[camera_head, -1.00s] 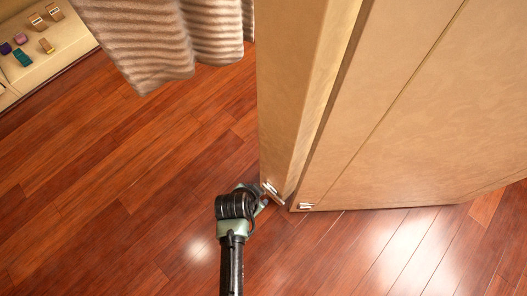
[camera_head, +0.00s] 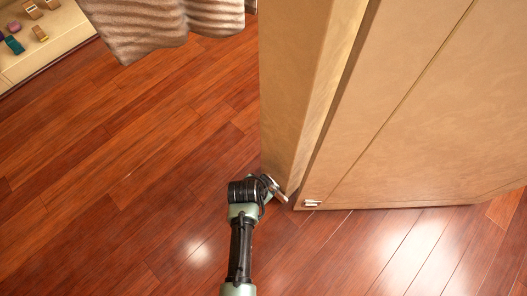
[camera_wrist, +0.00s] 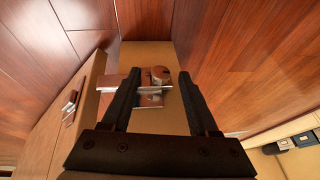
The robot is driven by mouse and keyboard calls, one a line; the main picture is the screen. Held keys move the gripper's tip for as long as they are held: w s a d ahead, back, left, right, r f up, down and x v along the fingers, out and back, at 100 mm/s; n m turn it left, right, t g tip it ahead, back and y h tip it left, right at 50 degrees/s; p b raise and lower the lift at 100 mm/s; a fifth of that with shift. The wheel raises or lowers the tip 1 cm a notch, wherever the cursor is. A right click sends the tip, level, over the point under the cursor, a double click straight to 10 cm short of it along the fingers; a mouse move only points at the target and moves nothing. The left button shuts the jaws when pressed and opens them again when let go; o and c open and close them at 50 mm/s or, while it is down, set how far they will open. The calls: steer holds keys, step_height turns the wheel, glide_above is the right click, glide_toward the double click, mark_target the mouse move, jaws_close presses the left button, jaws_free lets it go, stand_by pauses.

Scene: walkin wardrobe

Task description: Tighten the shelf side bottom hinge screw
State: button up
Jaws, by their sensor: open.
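A metal hinge piece with a round screw (camera_wrist: 160,75) is at the bottom corner of a tan panel (camera_head: 293,120) in the wardrobe. In the wrist view my gripper (camera_wrist: 160,82) is open, with its two dark fingers reaching either side of the screw. I cannot tell whether the fingers touch it. In the head view my gripper (camera_head: 272,186) is low beside the panel's bottom corner, and the screw there is too small to make out. A second metal hinge piece (camera_head: 312,203) is on the bottom corner of the wide panel to the right; it also shows at left in the wrist view (camera_wrist: 70,103).
The wide tan panel (camera_head: 425,110) fills the right side, with a narrow gap beside the other panel. A ribbed brown cloth (camera_head: 140,30) hangs above. A low shelf with small items (camera_head: 50,50) is at the far left. The wooden floor (camera_head: 120,180) is clear.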

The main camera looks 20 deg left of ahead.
steer(key=shift+c, duration=0.2)
jaws_close()
steer(key=shift+d, duration=0.1)
steer(key=m+t+y+b, duration=0.1)
steer(key=t+y+b, duration=0.1)
steer(key=y+b, duration=0.1)
steer(key=d+f+m+t+y+b, duration=0.1)
steer(key=t+y+b, duration=0.1)
steer(key=y+b, duration=0.2)
steer(key=f+m+t+y+b, duration=0.1)
steer(key=m+t+y+b, duration=0.1)
steer(key=y, duration=0.4)
steer(key=shift+s+d+f+t+b, duration=0.1)
steer(key=shift+s+d+t+b, duration=0.2)
steer(key=shift+t+b, duration=0.3)
steer(key=shift+s+a+y, duration=0.15)
steer(key=shift+y, duration=0.15)
stand_by(0.5)
